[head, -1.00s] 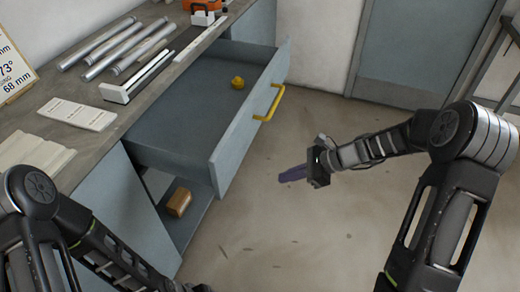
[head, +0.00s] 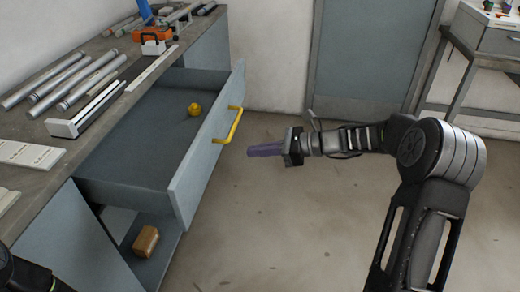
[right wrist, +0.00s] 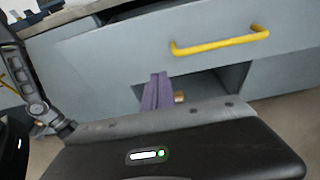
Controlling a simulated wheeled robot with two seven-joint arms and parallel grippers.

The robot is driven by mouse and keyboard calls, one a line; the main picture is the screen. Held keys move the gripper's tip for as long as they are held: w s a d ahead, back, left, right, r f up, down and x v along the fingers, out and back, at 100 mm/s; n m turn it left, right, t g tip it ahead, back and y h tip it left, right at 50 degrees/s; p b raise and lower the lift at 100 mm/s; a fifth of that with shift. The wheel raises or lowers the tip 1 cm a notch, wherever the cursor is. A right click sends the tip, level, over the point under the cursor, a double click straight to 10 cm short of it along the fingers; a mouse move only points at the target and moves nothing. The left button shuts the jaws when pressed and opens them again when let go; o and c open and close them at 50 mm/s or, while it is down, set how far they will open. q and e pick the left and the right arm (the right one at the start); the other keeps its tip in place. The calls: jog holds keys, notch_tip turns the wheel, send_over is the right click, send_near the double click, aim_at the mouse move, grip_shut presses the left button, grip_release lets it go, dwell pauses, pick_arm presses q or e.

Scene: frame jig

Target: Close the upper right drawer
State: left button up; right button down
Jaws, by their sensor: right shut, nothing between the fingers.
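The upper right drawer (head: 130,132) is pulled far out of the grey workbench in the head view. Its grey front panel (head: 208,148) carries a yellow bar handle (head: 228,125). A small yellow object (head: 194,109) lies inside the drawer. My right gripper (head: 250,151) is shut and empty, its purple fingers pointing left at the drawer front, apart from it. In the right wrist view the shut fingers (right wrist: 156,92) show below the yellow handle (right wrist: 220,41), with the drawer front (right wrist: 120,55) ahead. My left gripper is out of view.
A brown block (head: 146,241) lies in the open space below the drawer. The worktop holds metal tubes (head: 75,80), a white-edged rail (head: 88,110) and an orange tool (head: 157,36). The floor (head: 290,220) right of the drawer is clear. A side table (head: 490,58) stands at the back right.

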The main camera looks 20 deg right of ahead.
send_near(210, 153)
jog(key=x, duration=0.5)
jog(key=shift+s+a+f, duration=0.15)
jog(key=shift+a, duration=0.05)
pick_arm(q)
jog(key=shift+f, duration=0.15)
pick_arm(e)
jog(key=shift+w+a, duration=0.4)
jog(key=shift+a, duration=0.1)
jog(key=shift+a, duration=0.1)
